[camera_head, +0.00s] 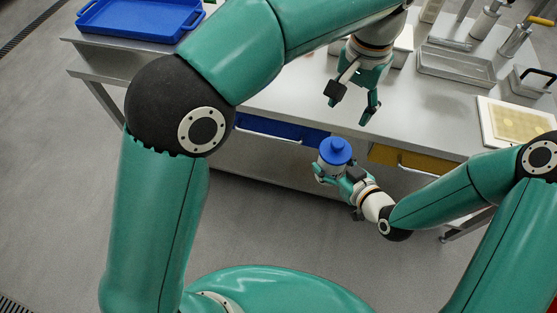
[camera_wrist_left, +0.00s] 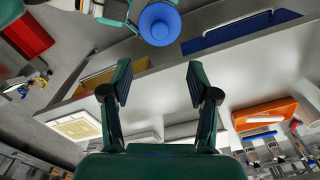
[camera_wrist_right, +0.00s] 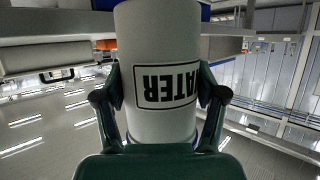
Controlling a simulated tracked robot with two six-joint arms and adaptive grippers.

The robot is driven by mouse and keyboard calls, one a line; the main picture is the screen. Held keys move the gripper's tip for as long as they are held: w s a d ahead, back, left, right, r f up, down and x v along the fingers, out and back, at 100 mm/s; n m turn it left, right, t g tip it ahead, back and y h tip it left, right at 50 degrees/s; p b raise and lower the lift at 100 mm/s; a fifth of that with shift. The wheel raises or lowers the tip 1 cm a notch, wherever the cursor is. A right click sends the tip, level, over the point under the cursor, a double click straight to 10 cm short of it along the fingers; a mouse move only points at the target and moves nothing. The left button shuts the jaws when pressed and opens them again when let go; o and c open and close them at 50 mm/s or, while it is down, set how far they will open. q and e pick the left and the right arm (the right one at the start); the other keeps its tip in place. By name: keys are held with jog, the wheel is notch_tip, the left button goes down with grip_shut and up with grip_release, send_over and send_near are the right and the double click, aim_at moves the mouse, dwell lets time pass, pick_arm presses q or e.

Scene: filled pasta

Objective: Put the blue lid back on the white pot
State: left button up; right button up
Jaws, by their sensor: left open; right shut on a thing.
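The white pot (camera_head: 327,166), with a dark label reading WATER, is held in front of the table by my right gripper (camera_head: 338,170). In the right wrist view the pot (camera_wrist_right: 155,45) fills the space between both fingers and its label is upside down. The blue lid (camera_head: 336,150), with a round knob, covers the pot's top; whether it is fully seated cannot be told. The lid also shows at the top of the left wrist view (camera_wrist_left: 160,24). My left gripper (camera_head: 352,101) is open and empty, over the table's front part, apart from the lid.
A blue tray (camera_head: 135,18) lies at the table's far left. Blue (camera_head: 275,127) and yellow (camera_head: 415,160) bins sit under the front edge. Grey metal trays (camera_head: 455,66) and a pale board (camera_head: 487,125) occupy the right side. The table (camera_head: 285,95) is bare around my left gripper.

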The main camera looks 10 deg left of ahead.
pick_arm(q)
jog(key=w+a+f+n, duration=0.1)
jog(key=a+f, duration=0.2)
jog(key=f, duration=0.4)
jog(key=w+a+f+n+h, duration=0.1)
jog(key=w+a+f, duration=0.15)
jog(key=f, duration=0.55)
jog(key=w+a+f+n, duration=0.1)
jog(key=a+f+n, duration=0.1)
jog(key=a+f, duration=0.35)
jog(key=s+a+f+n+h, duration=0.1)
jog(key=s+a+f, duration=0.1)
jog(key=s+f, duration=0.7)
jog(key=s+a+f+n+h, duration=0.2)
jog(key=s+a+f, duration=0.1)
jog(key=s+f, duration=0.6)
jog(key=s, duration=0.4)
jog(key=shift+s+a+f+n+t, duration=0.25)
jog(key=shift+s+f+n+t, duration=0.05)
jog(key=shift+s, duration=0.05)
pick_arm(e)
jog(key=shift+w+r, duration=0.1)
